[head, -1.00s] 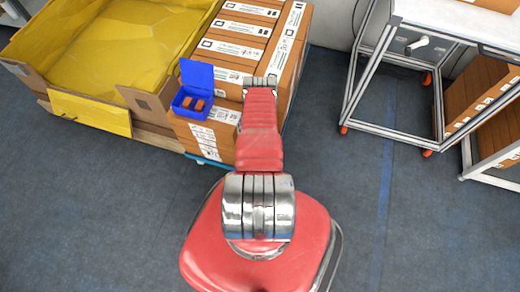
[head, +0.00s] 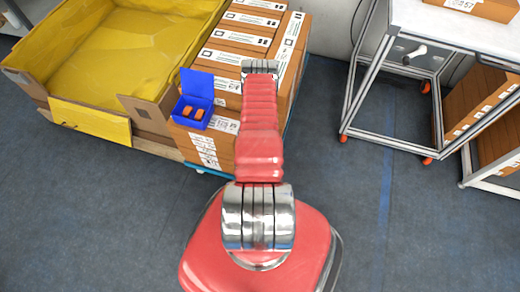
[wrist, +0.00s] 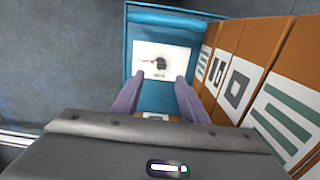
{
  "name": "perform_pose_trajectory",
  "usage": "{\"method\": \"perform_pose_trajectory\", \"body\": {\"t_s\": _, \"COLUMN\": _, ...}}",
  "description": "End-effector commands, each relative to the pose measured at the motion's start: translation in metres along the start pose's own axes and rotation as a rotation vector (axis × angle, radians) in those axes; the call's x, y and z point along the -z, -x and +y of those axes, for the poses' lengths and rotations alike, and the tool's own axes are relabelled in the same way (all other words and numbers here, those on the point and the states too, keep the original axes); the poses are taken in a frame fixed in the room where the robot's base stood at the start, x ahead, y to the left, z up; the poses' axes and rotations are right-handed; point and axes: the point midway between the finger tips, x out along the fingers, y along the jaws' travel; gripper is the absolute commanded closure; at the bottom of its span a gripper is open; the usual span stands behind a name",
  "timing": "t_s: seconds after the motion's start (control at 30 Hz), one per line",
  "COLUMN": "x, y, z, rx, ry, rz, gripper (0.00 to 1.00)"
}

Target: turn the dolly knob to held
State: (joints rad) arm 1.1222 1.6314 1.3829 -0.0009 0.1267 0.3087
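The dolly is blue; in the wrist view its blue end (wrist: 188,20) shows at the upper middle, beside the boxes. A white plate on it carries a small dark knob (wrist: 161,65); its markings are too small to read. My gripper (wrist: 160,75) is open, its two purple fingers apart on either side of the lower part of the plate, with nothing between them. The knob appears just beyond the fingertips; I cannot tell the distance. In the head view a blue dolly edge (head: 207,170) shows under the boxes. The knob and my gripper do not show there.
Stacked brown boxes (wrist: 230,75) stand close to my gripper's right. A blue bin (head: 193,112) with orange items sits on the boxes, near a yellow-lined crate (head: 100,60). A metal-framed table (head: 450,25) stands at right. Open floor (head: 90,200) lies to the left.

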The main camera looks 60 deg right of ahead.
Motion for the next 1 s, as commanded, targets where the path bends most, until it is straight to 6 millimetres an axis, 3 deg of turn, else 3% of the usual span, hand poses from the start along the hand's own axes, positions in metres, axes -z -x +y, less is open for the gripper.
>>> {"method": "perform_pose_trajectory", "body": {"t_s": 0.5, "x": 0.0, "y": 0.055, "z": 0.0, "rx": 0.0, "ry": -0.001, "rz": 0.0, "gripper": 0.6}}
{"method": "perform_pose_trajectory", "body": {"t_s": 1.0, "x": 0.0, "y": 0.059, "z": 0.001, "rx": 0.0, "ry": -0.001, "rz": 0.0, "gripper": 0.6}}
